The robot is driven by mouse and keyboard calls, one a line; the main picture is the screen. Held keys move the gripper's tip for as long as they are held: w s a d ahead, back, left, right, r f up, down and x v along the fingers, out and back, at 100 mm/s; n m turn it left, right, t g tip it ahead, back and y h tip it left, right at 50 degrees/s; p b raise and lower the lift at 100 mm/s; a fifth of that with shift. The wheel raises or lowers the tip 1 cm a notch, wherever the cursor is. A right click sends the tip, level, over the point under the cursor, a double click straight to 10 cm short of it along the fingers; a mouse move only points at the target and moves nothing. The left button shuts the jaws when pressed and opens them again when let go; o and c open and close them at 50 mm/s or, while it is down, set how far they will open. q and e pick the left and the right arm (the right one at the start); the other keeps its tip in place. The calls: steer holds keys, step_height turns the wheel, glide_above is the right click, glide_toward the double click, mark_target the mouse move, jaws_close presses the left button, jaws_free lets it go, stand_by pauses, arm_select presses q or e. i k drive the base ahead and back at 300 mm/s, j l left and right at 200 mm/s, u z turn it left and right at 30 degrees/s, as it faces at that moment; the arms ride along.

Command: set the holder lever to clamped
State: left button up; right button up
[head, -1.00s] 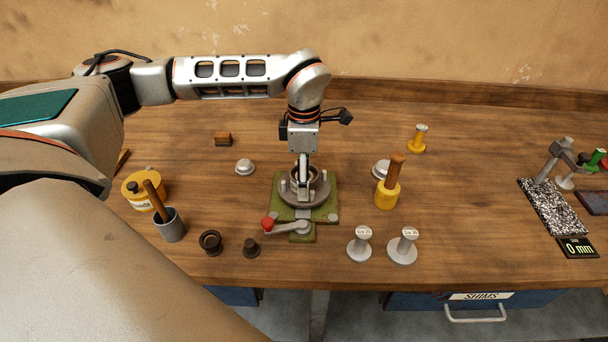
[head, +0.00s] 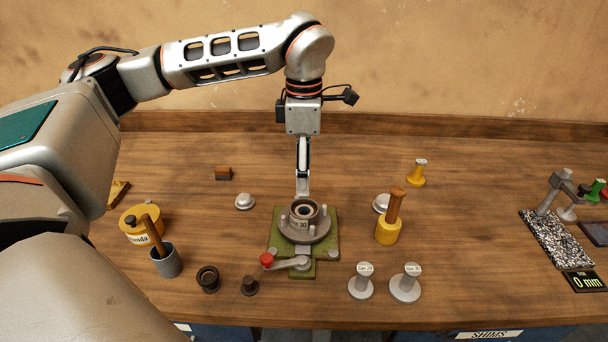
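The holder (head: 305,232) is a round grey hub fixture with studs on a green base plate (head: 328,252), at the middle of the bench. A dark ring-shaped part marked with a 30 sits in it. The holder lever (head: 287,264) is a grey arm at the front of the base, with a red knob (head: 267,260) pointing left. My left gripper (head: 302,192) hangs pointing down just above and behind the hub, apart from it. Its fingers look narrow and edge-on, so their opening cannot be told. My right gripper is not in view.
To the right are a yellow-based wooden-handled tool (head: 388,230), two grey labelled stands (head: 405,284) and a gauge display (head: 585,282). Bench between them is clear.

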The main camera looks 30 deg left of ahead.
mark_target(302, 264)
steer(key=k, duration=1)
